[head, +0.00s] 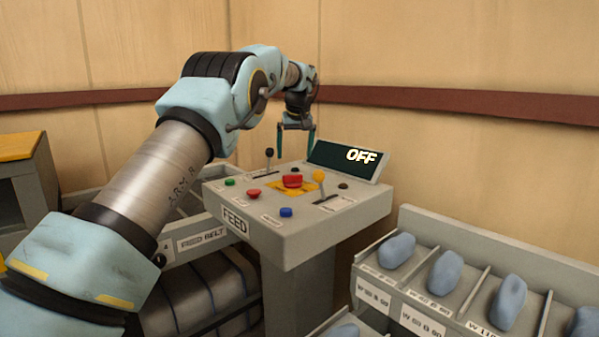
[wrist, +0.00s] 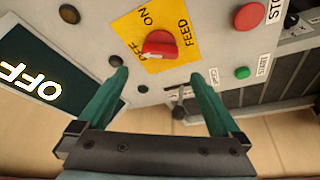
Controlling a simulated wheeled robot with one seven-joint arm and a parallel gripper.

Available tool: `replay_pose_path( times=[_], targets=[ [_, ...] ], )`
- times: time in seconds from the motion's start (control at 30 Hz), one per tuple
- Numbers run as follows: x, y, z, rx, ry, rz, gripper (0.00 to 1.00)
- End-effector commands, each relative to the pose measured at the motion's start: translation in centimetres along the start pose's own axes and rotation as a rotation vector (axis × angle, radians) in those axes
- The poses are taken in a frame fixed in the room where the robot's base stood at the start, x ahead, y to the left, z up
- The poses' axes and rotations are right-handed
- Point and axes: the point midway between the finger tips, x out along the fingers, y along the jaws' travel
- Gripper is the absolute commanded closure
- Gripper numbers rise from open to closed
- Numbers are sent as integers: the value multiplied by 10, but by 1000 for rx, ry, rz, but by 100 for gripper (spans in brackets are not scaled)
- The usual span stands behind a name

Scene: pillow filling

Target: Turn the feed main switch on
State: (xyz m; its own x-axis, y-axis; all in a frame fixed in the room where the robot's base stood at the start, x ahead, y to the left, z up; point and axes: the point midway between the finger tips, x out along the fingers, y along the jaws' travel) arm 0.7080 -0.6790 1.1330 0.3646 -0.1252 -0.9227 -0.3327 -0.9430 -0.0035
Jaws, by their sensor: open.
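The feed main switch is a red rotary knob (head: 292,181) on a yellow plate (wrist: 133,35), on top of the grey FEED console (head: 260,240). The console's display (head: 342,160) reads OFF. My gripper (head: 296,140) points down above the back of the console, apart from the knob. Its green fingers (wrist: 158,76) are open and empty, and the knob lies ahead of the gap between them.
A black lever (head: 268,153) and a yellow-knobbed lever (head: 319,176) rise on either side of the knob. Green (head: 230,183), red (head: 254,194) and blue (head: 286,212) buttons lie around it. A grey bin rack (head: 440,315) with blue-grey lumps stands at right.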

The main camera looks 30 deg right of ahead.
Motion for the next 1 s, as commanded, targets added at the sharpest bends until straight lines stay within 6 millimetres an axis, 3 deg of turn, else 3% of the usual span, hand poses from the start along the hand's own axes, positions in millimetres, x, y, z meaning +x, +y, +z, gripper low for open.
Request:
replay_pose_path(
  times=[0.3,0.5,0.87,1.0],
  targets=[
    [58,0,1,-2,-5,0,0],
    [80,0,1,-3,-4,2,0],
    [85,1,1,-4,-3,3,0],
    [85,1,1,-3,-3,3,16]
  ],
)
